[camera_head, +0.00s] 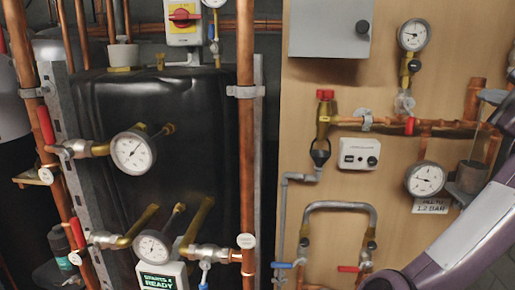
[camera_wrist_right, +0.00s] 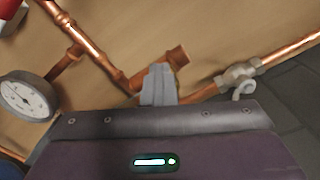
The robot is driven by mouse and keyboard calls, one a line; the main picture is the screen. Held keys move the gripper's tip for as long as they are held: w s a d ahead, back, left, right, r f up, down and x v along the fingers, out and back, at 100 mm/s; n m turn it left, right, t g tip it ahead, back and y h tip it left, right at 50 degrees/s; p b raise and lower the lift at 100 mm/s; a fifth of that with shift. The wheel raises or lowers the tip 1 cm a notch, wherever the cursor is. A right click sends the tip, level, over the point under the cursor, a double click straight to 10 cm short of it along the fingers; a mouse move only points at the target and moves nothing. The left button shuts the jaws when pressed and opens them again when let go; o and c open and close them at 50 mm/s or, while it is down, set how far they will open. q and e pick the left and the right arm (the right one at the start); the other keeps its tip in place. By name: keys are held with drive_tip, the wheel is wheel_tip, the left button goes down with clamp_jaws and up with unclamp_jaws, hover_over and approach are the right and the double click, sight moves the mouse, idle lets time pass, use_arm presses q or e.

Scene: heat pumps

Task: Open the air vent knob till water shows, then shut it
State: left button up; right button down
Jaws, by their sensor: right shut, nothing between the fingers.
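My right gripper (camera_head: 490,98) is at the right edge of the board. Its fingers are shut with nothing held. They also show in the right wrist view (camera_wrist_right: 158,86), in front of the copper pipework and close beside a short copper stub (camera_wrist_right: 178,56). That stub (camera_head: 474,98) stands upright in the head view, just left of the fingers. I cannot pick out the air vent knob; the fingers and my arm may cover it. No water shows. A grey fitting with a small loop (camera_wrist_right: 240,78) sits on the pipe to the right. My left gripper is not in view.
A pressure gauge (camera_head: 425,179) is left of my right gripper, and another gauge (camera_head: 414,35) is above. A red-capped brass valve (camera_head: 325,110) and a white control box (camera_head: 359,154) are on the board. A black tank (camera_head: 185,100) with pipes fills the left.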

drive_tip(key=shift+d+r, duration=0.2)
drive_tip(key=shift+r, duration=0.1)
drive_tip(key=shift+d+r, duration=0.2)
drive_tip(key=shift+r, duration=0.1)
drive_tip(key=shift+a+r, duration=0.1)
drive_tip(key=shift+r, duration=0.1)
drive_tip(key=shift+s, duration=0.1)
drive_tip(key=s, duration=0.4)
drive_tip(key=s+a, duration=0.1)
drive_tip(key=shift+s, duration=0.4)
